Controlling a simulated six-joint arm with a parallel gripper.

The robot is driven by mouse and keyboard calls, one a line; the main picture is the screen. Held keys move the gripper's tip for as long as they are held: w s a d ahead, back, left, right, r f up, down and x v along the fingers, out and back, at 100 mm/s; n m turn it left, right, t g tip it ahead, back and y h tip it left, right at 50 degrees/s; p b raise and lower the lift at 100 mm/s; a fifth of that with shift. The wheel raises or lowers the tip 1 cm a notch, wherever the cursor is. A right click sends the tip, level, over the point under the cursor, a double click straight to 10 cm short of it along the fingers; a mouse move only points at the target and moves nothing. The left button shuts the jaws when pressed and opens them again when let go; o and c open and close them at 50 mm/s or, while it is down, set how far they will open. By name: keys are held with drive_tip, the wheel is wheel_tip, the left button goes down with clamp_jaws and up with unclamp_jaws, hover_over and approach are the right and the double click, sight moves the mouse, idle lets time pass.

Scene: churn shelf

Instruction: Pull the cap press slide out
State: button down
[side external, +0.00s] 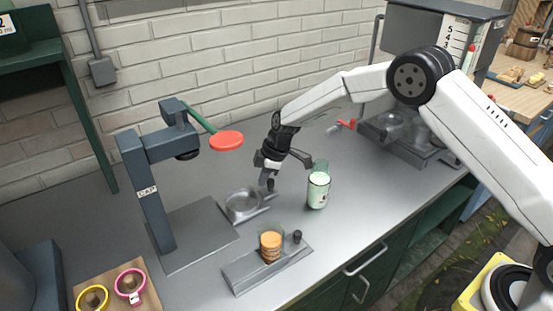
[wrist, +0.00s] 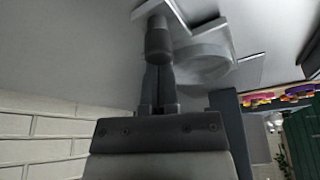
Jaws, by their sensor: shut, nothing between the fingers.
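The cap press (side external: 150,190) stands at the left on a flat metal base. It has a blue-grey post marked CAP and a green lever with a red disc end (side external: 226,141). A low metal slide with a round clear dish (side external: 243,204) lies beside the base's right side. My gripper (side external: 269,183) is shut and points down at this slide's far right end. In the wrist view, the closed fingers (wrist: 158,85) line up with a dark rounded knob (wrist: 158,38), with the dish (wrist: 203,65) beside it. I cannot tell whether they touch the knob.
A jar with orange contents (side external: 271,245) stands on a second metal bar (side external: 245,272) with a dark knob (side external: 297,236). A pale green jar (side external: 318,188) stands close right of my gripper. Pink and yellow rings (side external: 130,285) lie front left. The brick wall (side external: 220,60) is behind.

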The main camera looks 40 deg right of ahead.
sight(247, 191)
drive_tip(key=shift+w+a, duration=0.35)
drive_tip(key=shift+a, duration=0.35)
drive_tip(key=shift+w+a, duration=0.3)
drive_tip(key=shift+a, duration=0.4)
drive_tip(key=v, duration=1)
drive_tip(key=shift+w+a, duration=0.15)
drive_tip(key=shift+a, duration=0.05)
drive_tip(key=s+d+m+h, duration=0.1)
drive_tip(key=s+d+m, duration=0.3)
drive_tip(key=s, duration=0.6)
drive_tip(key=s+d+m+h, duration=0.1)
drive_tip(key=s+d+m, duration=0.3)
drive_tip(key=s, duration=0.6)
drive_tip(key=s+d+m+h, duration=0.1)
drive_tip(key=s+d+m, duration=0.3)
drive_tip(key=s, duration=0.6)
drive_tip(key=shift+d+m+t, duration=0.3)
drive_tip(key=shift+t, duration=0.1)
